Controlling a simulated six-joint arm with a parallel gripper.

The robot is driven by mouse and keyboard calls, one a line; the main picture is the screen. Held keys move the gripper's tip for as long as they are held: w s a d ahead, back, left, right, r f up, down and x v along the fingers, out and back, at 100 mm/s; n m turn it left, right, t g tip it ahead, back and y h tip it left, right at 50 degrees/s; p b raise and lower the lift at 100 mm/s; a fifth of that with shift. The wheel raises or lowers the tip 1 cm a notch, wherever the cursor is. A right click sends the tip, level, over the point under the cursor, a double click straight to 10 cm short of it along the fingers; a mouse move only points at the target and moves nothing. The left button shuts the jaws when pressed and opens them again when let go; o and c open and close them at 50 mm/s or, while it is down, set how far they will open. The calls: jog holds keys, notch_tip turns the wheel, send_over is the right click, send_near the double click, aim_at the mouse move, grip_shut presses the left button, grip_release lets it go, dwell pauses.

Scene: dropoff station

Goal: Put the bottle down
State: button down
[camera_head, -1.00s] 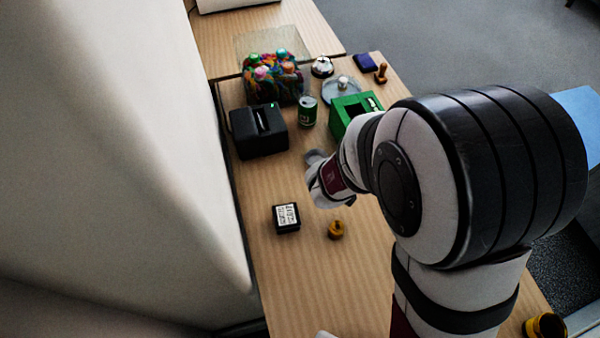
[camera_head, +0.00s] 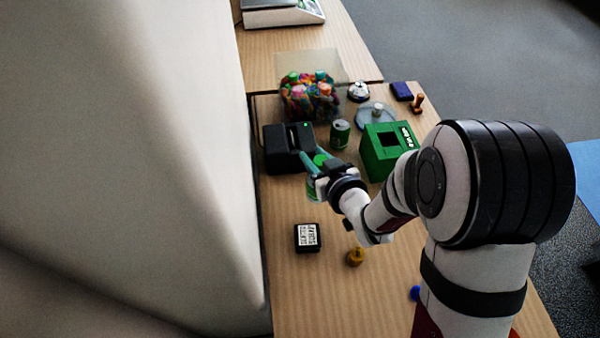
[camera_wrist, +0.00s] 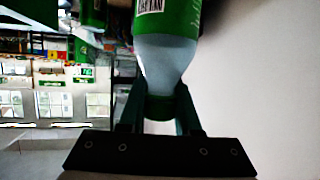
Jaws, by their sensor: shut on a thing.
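The bottle is clear with a green label and a green cap. In the wrist view the bottle (camera_wrist: 166,58) is held by its neck and cap end between the two fingers of my gripper (camera_wrist: 160,110). In the head view my gripper (camera_head: 318,168) is over the table in front of the black printer, with the bottle's green parts (camera_head: 320,159) showing at it. My wrist hides part of the bottle there. I cannot tell whether its base touches the table (camera_head: 310,290).
Around the gripper stand a black printer (camera_head: 275,150), a green can (camera_head: 340,134) and a green box (camera_head: 372,158). A bin of colourful items (camera_head: 309,103) is behind. The front table is mostly clear.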

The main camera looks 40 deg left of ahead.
jog(key=s+a+f, duration=0.1)
jog(key=a+f, duration=0.3)
jog(key=f, duration=0.2)
jog(key=shift+s+f, duration=0.15)
jog(key=shift+f, duration=0.1)
jog(key=shift+f, duration=0.1)
jog(key=c, duration=0.6)
grip_release()
jog(key=shift+f, duration=0.1)
